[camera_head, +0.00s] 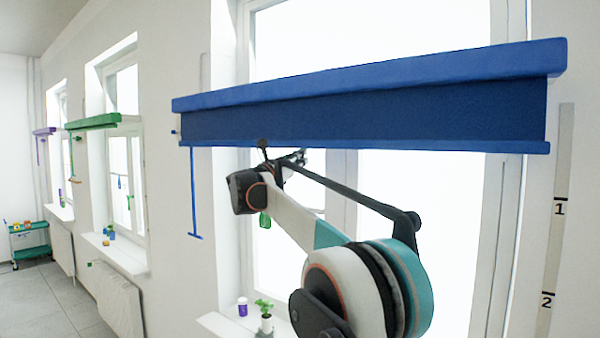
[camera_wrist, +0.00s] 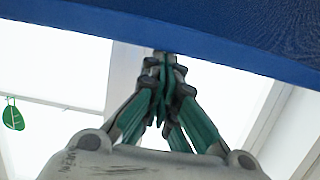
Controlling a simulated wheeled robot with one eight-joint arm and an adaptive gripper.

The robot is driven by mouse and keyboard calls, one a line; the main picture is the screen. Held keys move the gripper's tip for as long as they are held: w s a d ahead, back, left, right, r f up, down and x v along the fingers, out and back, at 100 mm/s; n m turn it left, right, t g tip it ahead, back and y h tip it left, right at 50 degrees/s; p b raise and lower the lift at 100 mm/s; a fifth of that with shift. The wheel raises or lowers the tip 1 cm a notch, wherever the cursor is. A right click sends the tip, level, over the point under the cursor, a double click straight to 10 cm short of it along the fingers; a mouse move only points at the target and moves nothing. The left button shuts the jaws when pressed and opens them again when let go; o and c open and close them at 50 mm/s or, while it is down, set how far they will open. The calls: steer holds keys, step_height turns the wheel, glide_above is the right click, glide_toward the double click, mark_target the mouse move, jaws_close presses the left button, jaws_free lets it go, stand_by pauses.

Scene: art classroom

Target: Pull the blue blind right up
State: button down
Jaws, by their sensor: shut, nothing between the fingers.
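The blue blind (camera_head: 365,115) hangs from its blue top box (camera_head: 370,75) across the window. Only a short strip of dark blue cloth shows, with a blue bottom bar (camera_head: 450,147) along its lower edge. A blue pull rod with a crosspiece handle (camera_head: 194,236) hangs from the left end. My gripper (camera_wrist: 163,62) is shut and empty, its green-padded fingers together. In the wrist view its tips are close to the lower edge of the blue blind (camera_wrist: 230,45); I cannot tell whether they touch. In the head view my wrist largely hides the gripper.
Below the blind is a bright window, with a potted plant (camera_head: 265,318) and a purple jar (camera_head: 242,307) on the sill. A green blind (camera_head: 93,121) and a purple blind (camera_head: 44,131) hang farther left. A numbered strip (camera_head: 558,220) is on the right wall. A green trolley (camera_head: 30,241) stands far left.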

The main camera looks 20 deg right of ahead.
step_height(320, 180, up, 13)
steer(key=p, duration=0.7)
steer(key=shift+f, duration=0.15)
